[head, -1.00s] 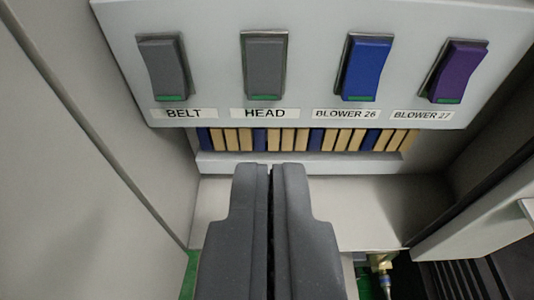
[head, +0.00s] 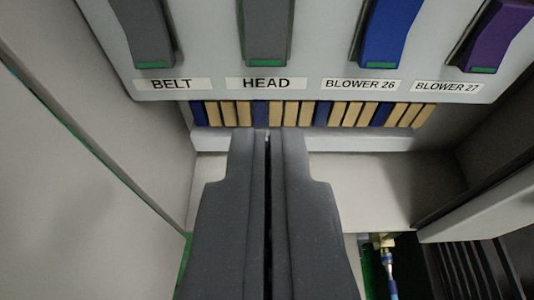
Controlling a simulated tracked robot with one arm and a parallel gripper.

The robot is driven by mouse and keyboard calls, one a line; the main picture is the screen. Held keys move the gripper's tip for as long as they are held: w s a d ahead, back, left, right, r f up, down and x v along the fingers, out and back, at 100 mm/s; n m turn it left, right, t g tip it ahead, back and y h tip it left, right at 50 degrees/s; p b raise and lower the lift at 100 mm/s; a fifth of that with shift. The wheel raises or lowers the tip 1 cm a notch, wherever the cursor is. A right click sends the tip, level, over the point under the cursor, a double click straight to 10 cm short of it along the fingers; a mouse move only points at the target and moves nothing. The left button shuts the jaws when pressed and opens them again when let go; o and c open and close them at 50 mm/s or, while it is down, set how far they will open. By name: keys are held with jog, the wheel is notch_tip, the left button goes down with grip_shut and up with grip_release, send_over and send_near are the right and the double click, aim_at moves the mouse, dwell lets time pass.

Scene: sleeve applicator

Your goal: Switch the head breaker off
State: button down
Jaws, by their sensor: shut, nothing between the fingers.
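The head breaker (head: 265,30) is a grey rocker on the light grey panel, above the label HEAD (head: 265,83). Its top is cut off by the frame edge, and a green strip shows at its lower end. My gripper (head: 268,131) is shut and empty, pointing up the picture. Its tips are below the HEAD label, in front of the terminal row, apart from the breaker in the picture. I cannot tell how far the tips are from the panel.
The grey belt breaker (head: 144,30) is left of the head breaker. The blue blower 26 breaker (head: 387,30) and purple blower 27 breaker (head: 493,38) are to the right. A row of blue and tan terminals (head: 345,114) runs below. Cabinet walls (head: 140,130) stand at both sides.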

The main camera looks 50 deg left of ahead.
aim_at(270, 48)
jog(key=p+x, duration=0.2)
jog(key=x, duration=0.9)
jog(key=shift+w+r+p, duration=0.1)
jog(key=shift+r+p, duration=0.05)
jog(key=shift+p, duration=0.25)
jog(key=shift+w+a+f+b, duration=0.1)
jog(key=shift+w+f+b, duration=0.1)
jog(key=shift+b, duration=0.3)
jog(key=shift+r, duration=0.25)
jog(key=shift+r+p, duration=0.4)
jog(key=shift+r, duration=0.3)
jog(key=shift+s, duration=0.1)
